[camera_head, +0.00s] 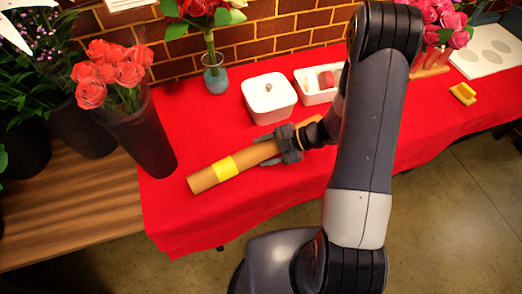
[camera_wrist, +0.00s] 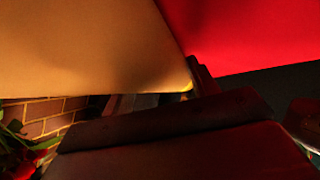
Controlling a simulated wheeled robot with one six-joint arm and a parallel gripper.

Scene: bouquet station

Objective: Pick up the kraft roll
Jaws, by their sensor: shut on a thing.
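The kraft roll (camera_head: 246,161) is a long tan tube with a yellow band near its left end. In the head view it lies slantwise over the red-covered table, its left end nearer the front edge. My gripper (camera_head: 287,146) is shut around the roll, right of the yellow band. I cannot tell whether the roll touches the cloth or is held just above it. In the wrist view the roll (camera_wrist: 90,45) fills the upper left, very close. The dark gripper parts (camera_wrist: 180,130) cross the lower part of that view. My arm hides part of the table at the right.
A white lidded box (camera_head: 269,98) and an open white box (camera_head: 312,92) stand behind the roll. A dark vase of coral roses (camera_head: 140,130) stands at the left. A small glass vase (camera_head: 215,76) is at the back. A yellow object (camera_head: 463,94) lies far right.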

